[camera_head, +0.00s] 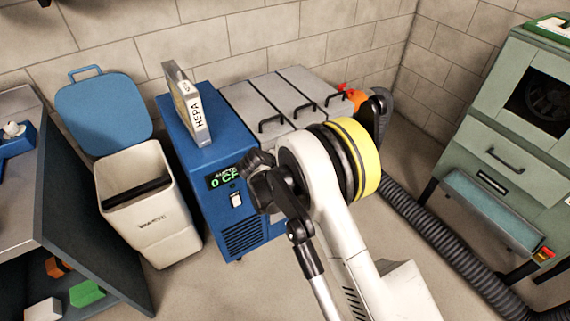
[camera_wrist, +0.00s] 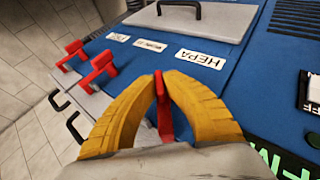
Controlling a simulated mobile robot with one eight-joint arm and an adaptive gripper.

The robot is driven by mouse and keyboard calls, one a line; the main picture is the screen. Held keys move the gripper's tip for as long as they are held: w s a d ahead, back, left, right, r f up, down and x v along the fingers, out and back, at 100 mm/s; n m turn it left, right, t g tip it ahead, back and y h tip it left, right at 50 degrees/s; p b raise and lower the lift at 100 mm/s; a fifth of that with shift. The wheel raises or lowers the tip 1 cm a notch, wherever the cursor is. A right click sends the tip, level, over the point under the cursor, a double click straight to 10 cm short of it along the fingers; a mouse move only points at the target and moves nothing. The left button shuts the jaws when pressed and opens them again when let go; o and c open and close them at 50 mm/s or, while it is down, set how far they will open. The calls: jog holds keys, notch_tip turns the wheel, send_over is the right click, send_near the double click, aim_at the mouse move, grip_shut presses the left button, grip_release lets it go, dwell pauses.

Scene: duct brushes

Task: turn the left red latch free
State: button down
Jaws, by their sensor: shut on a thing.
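The blue filter machine (camera_head: 222,165) stands at the middle of the head view with its grey lids on top. In the wrist view its blue face (camera_wrist: 160,62) carries a row of red latches. My gripper (camera_wrist: 160,82) has its yellow fingers closed around the red latch (camera_wrist: 164,118) nearest the HEPA label (camera_wrist: 201,58). Two other red latches, a middle one (camera_wrist: 98,66) and a far one (camera_wrist: 72,55), stand free to the left. In the head view my arm hides the gripper and the held latch.
A HEPA filter (camera_head: 187,108) stands upright on the machine's blue top. A waste bin (camera_head: 150,205) is at its left. A green cabinet (camera_head: 510,150) and a black hose (camera_head: 440,240) are at the right. Black handles (camera_wrist: 75,127) show near the fingers.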

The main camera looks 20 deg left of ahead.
jog(key=t+h, duration=0.1)
jog(key=n+t+h, duration=0.1)
jog(key=t, duration=0.1)
jog(key=shift+a+f, duration=0.1)
jog(key=shift+a, duration=0.2)
jog(key=shift+n+t+h, duration=0.4)
jog(key=shift+t+h, duration=0.2)
jog(key=shift+t, duration=0.6)
jog(key=c, duration=1.5)
grip_release()
jog(key=shift+f, duration=0.1)
jog(key=shift+s, duration=0.15)
jog(key=v, duration=1.1)
jog(key=shift+s, duration=0.35)
jog(key=shift+a, duration=0.1)
